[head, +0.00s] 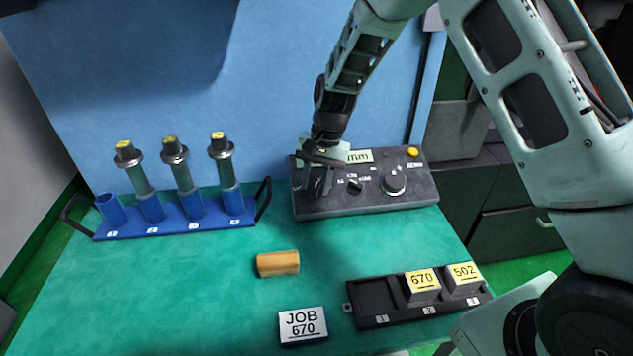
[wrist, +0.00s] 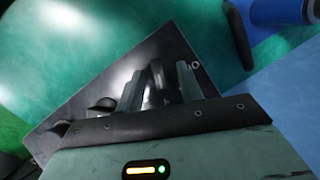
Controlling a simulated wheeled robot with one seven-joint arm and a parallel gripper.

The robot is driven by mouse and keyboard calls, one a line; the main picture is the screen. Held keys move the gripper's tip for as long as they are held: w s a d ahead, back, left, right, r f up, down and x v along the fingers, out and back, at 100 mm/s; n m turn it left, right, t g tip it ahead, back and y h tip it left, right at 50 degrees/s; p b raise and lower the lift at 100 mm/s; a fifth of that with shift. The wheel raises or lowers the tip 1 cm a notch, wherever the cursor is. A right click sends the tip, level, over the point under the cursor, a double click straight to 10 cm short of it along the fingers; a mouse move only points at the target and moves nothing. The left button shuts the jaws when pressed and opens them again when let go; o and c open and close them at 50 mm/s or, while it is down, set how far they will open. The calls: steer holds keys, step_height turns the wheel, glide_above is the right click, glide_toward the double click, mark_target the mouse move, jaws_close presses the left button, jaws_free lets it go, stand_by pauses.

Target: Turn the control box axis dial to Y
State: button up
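The control box (head: 345,207) is a dark, sloped box at the back right of the green table. It carries a small display reading "mm" (head: 359,156), a small middle knob (head: 355,186), a large round knob (head: 392,181) and a yellow button (head: 413,152). My gripper (head: 317,168) points down over the box's left end, where it largely hides the leftmost dial (head: 320,187). In the wrist view, my gripper's two fingers (wrist: 160,88) stand apart with a dark knob (wrist: 156,74) between them. I cannot tell whether they touch it. The dial's pointer and letters are not readable.
A blue rack (head: 180,226) with several upright tool holders stands left of the box. A wooden cylinder (head: 278,263), a "JOB 670" block (head: 303,325) and a black tray (head: 375,297) with blocks 670 and 502 lie in front. The table between is clear.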

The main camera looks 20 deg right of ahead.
steer(key=b+v, duration=0.2)
steer(key=v, duration=1.5)
steer(key=shift+r, duration=0.15)
steer(key=shift+d, duration=0.1)
